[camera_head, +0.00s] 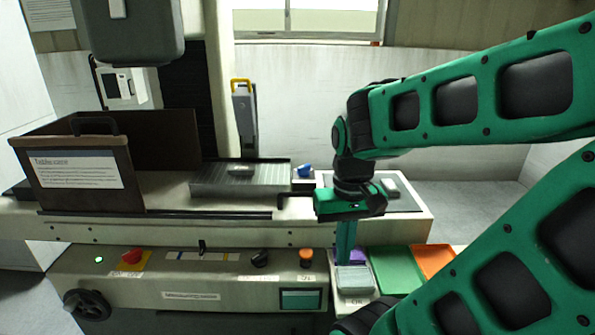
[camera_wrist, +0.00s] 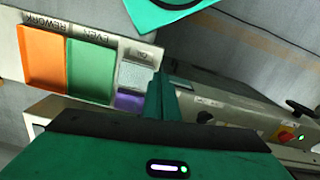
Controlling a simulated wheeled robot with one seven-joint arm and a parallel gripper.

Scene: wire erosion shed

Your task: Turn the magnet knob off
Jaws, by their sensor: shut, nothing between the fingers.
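The machine's front panel (camera_head: 226,272) carries several controls, and their labels are too small to read. A small black lever knob (camera_head: 201,247) stands upright at a pale strip with blue and yellow marks. A round black knob (camera_head: 260,259) sits to its right. I cannot tell for sure which is the magnet knob. My gripper (camera_head: 346,262) points down, shut and empty, right of the panel by the small trays, apart from both knobs. In the wrist view its green fingers (camera_wrist: 161,90) show beside the trays.
A red knob on a yellow plate (camera_head: 131,257) and an orange button (camera_head: 306,256) flank the black knobs. Green (camera_head: 392,268) and orange (camera_head: 432,260) trays lie right of my gripper. A ribbed plate (camera_head: 238,182) and labelled guard (camera_head: 75,178) stand behind the panel.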

